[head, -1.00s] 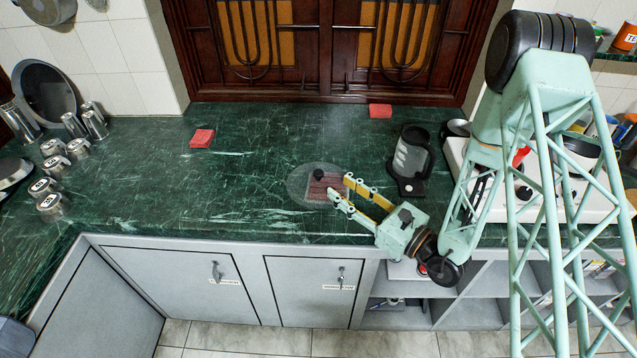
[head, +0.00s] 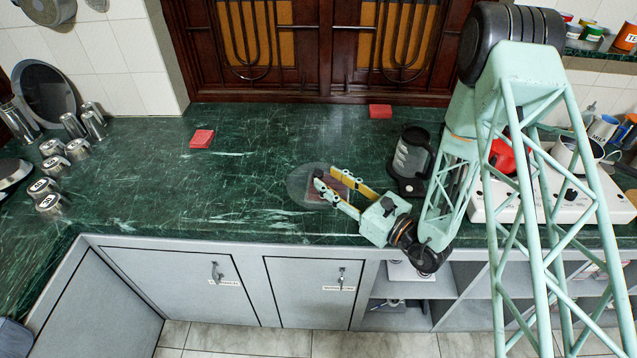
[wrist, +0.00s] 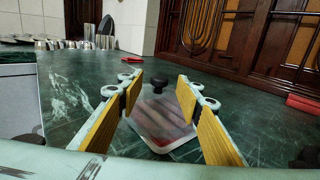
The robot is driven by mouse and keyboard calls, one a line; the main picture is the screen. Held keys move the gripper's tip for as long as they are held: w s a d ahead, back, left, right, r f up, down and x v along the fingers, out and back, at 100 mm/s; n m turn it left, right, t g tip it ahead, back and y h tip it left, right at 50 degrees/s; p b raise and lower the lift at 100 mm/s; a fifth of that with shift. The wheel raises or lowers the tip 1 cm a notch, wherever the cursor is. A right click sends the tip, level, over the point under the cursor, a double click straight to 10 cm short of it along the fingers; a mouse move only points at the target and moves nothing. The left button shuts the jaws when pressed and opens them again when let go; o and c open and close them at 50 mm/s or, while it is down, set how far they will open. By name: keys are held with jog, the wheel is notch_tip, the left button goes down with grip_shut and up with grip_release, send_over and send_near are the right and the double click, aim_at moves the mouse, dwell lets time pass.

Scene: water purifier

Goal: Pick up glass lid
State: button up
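The glass lid (head: 301,188) is a clear round disc on the green marble counter. A reddish rectangular patch shows through or beneath it. In the wrist view the lid (wrist: 160,122) lies between and below my fingers. Its black knob (wrist: 158,86) stands up between the two fingertips, with a gap to each side. My gripper (head: 327,174) reaches in low from the right over the lid. Its yellow-padded fingers are open and empty, and they hide the knob in the head view. The open fingers also show in the wrist view (wrist: 158,80).
A clear jug with a black base and handle (head: 410,163) stands close right of my gripper. A white stove (head: 545,200) is further right. Red blocks (head: 202,138) lie at the back. Metal cups (head: 52,185) stand at the left. The counter left of the lid is clear.

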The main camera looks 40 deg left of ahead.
aim_at(322, 176)
jog(key=shift+a, duration=0.1)
jog(key=shift+w+a+b, duration=0.15)
jog(key=shift+a+b, duration=0.1)
jog(key=shift+a, duration=1)
jog(key=shift+w+a+b, duration=0.15)
jog(key=shift+a+b, duration=0.1)
jog(key=shift+a, duration=1)
jog(key=c, duration=1.1)
